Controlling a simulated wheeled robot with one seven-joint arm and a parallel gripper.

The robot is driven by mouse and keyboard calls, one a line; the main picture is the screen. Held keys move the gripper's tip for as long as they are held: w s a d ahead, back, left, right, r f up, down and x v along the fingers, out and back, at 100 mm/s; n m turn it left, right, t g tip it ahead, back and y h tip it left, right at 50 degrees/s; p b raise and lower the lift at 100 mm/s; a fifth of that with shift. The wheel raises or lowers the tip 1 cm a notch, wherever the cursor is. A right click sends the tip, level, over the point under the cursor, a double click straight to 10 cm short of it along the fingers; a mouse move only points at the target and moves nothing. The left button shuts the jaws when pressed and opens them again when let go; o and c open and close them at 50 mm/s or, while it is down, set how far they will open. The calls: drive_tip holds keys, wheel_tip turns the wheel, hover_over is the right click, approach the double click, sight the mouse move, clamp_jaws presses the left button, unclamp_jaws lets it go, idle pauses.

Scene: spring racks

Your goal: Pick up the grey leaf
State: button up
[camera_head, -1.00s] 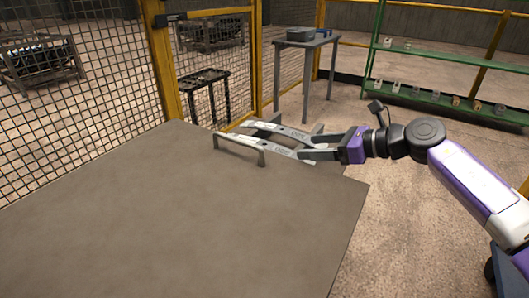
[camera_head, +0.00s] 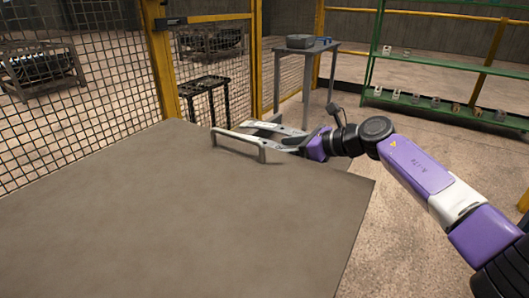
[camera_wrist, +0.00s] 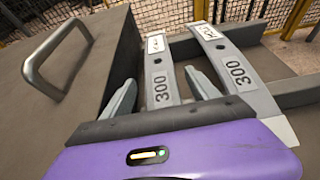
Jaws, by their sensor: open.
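Two grey leaves marked 300 lie side by side on a dark rack past the table edge, the left leaf (camera_wrist: 161,72) and the right leaf (camera_wrist: 232,66). Each has a white label near its far end. My gripper (camera_wrist: 160,78) is open, with one finger on either side of the left leaf in the wrist view. I cannot tell how far the fingers are above it. The right leaf is outside the fingers. In the head view my gripper (camera_head: 291,143) is over the rack and partly hides the leaves (camera_head: 278,128).
A metal handle (camera_head: 238,144) stands up at the edge of the broad grey table (camera_head: 170,220), left of the leaves; it also shows in the wrist view (camera_wrist: 38,75). A mesh fence (camera_head: 80,110) stands behind. A small table (camera_head: 306,47) and green shelf (camera_head: 440,103) are farther back.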

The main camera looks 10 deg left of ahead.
drive_tip(key=shift+x, duration=0.75)
clamp_jaws()
drive_tip(key=shift+r, duration=0.2)
